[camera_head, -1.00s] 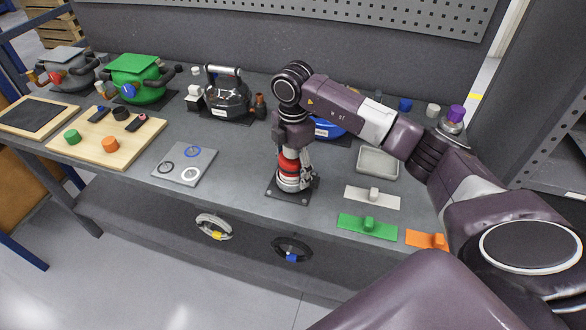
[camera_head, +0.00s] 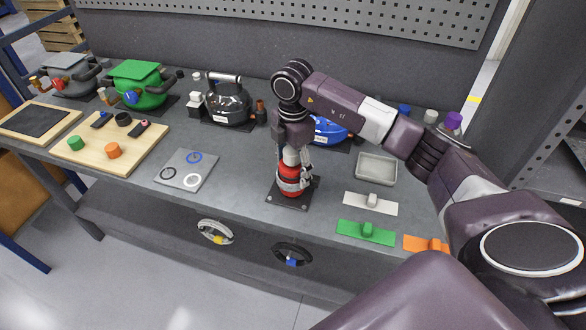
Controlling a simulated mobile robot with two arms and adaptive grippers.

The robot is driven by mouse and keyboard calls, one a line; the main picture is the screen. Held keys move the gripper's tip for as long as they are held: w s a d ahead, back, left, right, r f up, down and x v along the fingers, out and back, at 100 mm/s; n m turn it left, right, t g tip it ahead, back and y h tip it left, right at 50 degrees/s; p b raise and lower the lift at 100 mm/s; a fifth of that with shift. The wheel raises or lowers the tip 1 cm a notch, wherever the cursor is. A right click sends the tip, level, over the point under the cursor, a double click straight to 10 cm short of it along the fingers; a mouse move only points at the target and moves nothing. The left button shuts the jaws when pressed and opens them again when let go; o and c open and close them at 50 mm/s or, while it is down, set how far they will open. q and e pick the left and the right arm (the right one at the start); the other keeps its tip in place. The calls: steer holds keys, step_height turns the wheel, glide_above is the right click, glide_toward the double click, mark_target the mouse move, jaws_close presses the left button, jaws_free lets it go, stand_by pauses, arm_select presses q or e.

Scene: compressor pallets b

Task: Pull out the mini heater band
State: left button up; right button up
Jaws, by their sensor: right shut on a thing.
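A small red compressor (camera_head: 291,172) stands upright on a dark square plate at the front middle of the bench. A silvery band (camera_head: 289,186) shows around its lower part; I take it to be the mini heater band. My right gripper (camera_head: 305,179) points down at the compressor's right side. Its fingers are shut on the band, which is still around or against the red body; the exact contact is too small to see. The gripper hides part of the compressor's top and right side. My left gripper is not in view.
A black compressor (camera_head: 229,101), a blue one (camera_head: 328,130) and a green one (camera_head: 137,86) stand behind. A grey tray (camera_head: 376,169) and coloured holders lie right.

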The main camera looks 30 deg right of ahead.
steer(key=shift+r+p, duration=5.25)
steer(key=shift+r, duration=2.35)
